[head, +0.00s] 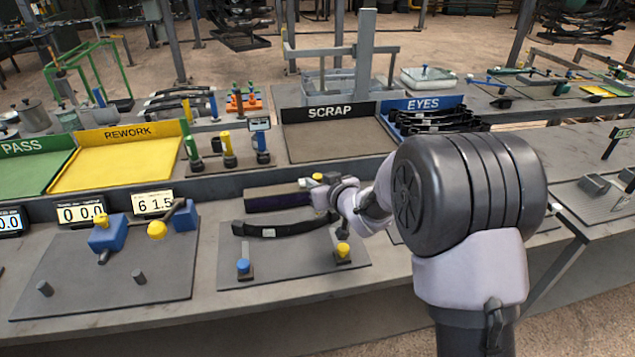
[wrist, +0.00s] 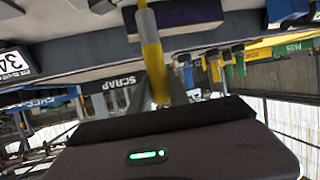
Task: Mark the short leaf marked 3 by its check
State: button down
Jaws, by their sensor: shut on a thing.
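The yellow tool (wrist: 153,62) points up and away from the gripper body in the wrist view. A dark curved leaf (head: 285,227) with a small white tag lies across the grey plate (head: 300,262), just left of my gripper. The tag is too small to read. A blue knob (head: 243,265) and a yellow knob (head: 343,250) stand on the plate's front part. The tool's tip is not clear in the head view.
A dark purple block (head: 278,197) lies behind the leaf. The left fixture (head: 130,270) has blue blocks, pegs and number displays. Behind are PASS, REWORK (head: 125,165), SCRAP (head: 345,145) and EYES trays; EYES holds several dark parts. A stand (head: 228,160) holds coloured tools.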

jog(key=shift+s+f+b, duration=0.1)
jog(key=shift+f+b, duration=0.65)
dwell(1.6)
jog(key=shift+r, duration=0.1)
notch_tip(320, 180, up, 7)
jog(key=p, duration=0.5)
dwell(0.3)
